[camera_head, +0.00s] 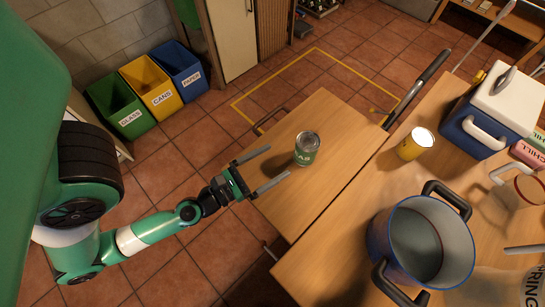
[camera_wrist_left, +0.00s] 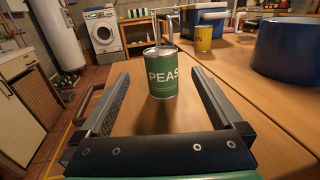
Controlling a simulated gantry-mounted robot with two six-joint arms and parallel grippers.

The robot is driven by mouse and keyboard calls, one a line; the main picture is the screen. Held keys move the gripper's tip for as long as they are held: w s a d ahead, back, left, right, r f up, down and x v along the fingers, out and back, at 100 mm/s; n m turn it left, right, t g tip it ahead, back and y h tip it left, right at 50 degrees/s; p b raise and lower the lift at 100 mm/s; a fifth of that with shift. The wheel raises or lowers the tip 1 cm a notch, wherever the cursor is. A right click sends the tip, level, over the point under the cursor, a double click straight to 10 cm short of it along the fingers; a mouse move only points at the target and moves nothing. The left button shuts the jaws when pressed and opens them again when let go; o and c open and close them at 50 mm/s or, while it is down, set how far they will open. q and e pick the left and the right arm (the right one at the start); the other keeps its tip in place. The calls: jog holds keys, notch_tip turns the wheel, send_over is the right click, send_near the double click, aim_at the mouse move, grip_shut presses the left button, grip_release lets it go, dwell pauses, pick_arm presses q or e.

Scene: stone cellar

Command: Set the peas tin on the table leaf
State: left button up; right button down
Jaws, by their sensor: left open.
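The green peas tin (camera_head: 306,150) with a silver top stands upright on the wooden table leaf (camera_head: 300,205), the left part of the table beyond a seam. My left gripper (camera_head: 279,162) is open and empty, left of the tin, with its fingers pointing at it. In the left wrist view the tin (camera_wrist_left: 162,78) appears centred between the two spread fingers (camera_wrist_left: 160,75), label facing me, with no finger visibly touching it. A grey bar (camera_head: 525,249) at the right edge of the head view looks like a finger of my right gripper; the rest is out of frame.
On the main table stand a yellow tin (camera_head: 415,143), a large blue pot (camera_head: 420,240), a blue-and-white cooler (camera_head: 490,112) and a glass mug (camera_head: 525,190). Glass (camera_head: 120,105), cans and paper bins stand on the floor. The leaf around the tin is clear.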

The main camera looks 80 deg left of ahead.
pick_arm(q)
jog(key=shift+s, duration=0.15)
jog(key=shift+w, duration=0.25)
jog(key=shift+r, duration=0.1)
jog(key=w+d+r+m+t+h, duration=0.35)
jog(key=w+r+m, duration=0.45)
jog(key=r+m, duration=0.3)
jog(key=w+d+r+m+t+h, duration=0.3)
jog(key=w+d+r+m+h, duration=0.2)
jog(key=w+r+m, duration=0.5)
jog(key=d+r+m+t+h, duration=0.2)
jog(key=d+r+m+h, duration=0.1)
jog(key=r+m, duration=1.1)
jog(key=s+r+m+t+y+p, duration=0.1)
jog(key=r+m+p, duration=0.2)
jog(key=r+p, duration=1.8)
jog(key=s+r+m+t+y+p, duration=0.1)
jog(key=s+r+m+y+p, duration=0.1)
jog(key=r+p, duration=1.9)
jog(key=shift+s+r+m+p, duration=0.3)
jog(key=shift+r+m, duration=0.2)
jog(key=shift+r, duration=7.8)
